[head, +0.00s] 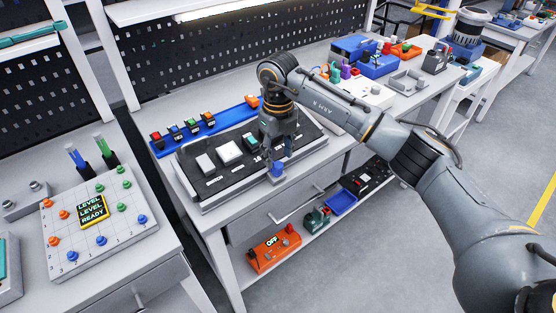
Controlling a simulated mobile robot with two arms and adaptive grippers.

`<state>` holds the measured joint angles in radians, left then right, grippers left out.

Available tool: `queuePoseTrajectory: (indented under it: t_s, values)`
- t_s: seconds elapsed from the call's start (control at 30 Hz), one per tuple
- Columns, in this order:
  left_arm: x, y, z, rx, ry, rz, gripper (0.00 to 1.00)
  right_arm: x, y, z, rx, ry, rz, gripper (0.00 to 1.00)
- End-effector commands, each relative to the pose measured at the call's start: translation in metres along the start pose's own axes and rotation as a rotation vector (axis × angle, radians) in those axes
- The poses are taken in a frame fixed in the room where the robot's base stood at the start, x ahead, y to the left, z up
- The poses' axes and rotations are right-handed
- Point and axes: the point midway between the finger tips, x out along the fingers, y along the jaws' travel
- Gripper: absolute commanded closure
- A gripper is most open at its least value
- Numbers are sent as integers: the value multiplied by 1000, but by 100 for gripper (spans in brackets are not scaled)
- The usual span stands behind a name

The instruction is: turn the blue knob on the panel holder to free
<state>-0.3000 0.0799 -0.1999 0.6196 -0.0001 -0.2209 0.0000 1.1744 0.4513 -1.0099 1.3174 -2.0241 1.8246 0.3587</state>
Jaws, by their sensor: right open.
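The panel holder (198,203) is a grey frame on the middle workbench, with a black panel (232,172) lying in it. The panel carries white, green and grey modules. The blue knob (277,169) sits at the holder's front edge, right of the middle. My right gripper (274,157) points down at the knob, open, with its fingertips at or just above it. I cannot tell whether the fingers are around the knob. The gripper and arm hide part of the panel behind. The knob's pointer and markings are too small to read. My left gripper is out of view.
A blue rail (183,144) with several coloured switches lies behind the holder. To the left is a board (127,232) with coloured pegs and a "LEVEL READY" display. A drawer handle sticks out in front.

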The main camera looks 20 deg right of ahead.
Motion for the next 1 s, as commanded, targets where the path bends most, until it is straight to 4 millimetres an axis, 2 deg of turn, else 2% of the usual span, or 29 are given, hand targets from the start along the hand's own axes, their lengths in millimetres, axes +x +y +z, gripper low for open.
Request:
queuePoseTrajectory:
  t_s: [0.1,0.3,0.63,0.67,0.87,1.0]
  values:
    - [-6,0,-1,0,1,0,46,20,1,-1,0,2,1,53]
    - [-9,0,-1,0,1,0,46,39,0,0,-1,0,1,53]
    - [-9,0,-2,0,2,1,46,43,1,0,-1,-1,1,53]
    - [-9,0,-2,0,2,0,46,43,0,0,-1,-1,1,57]
    - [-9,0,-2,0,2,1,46,43,0,0,-1,-1,1,98]
    - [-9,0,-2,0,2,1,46,43,0,0,-1,-1,1,100]
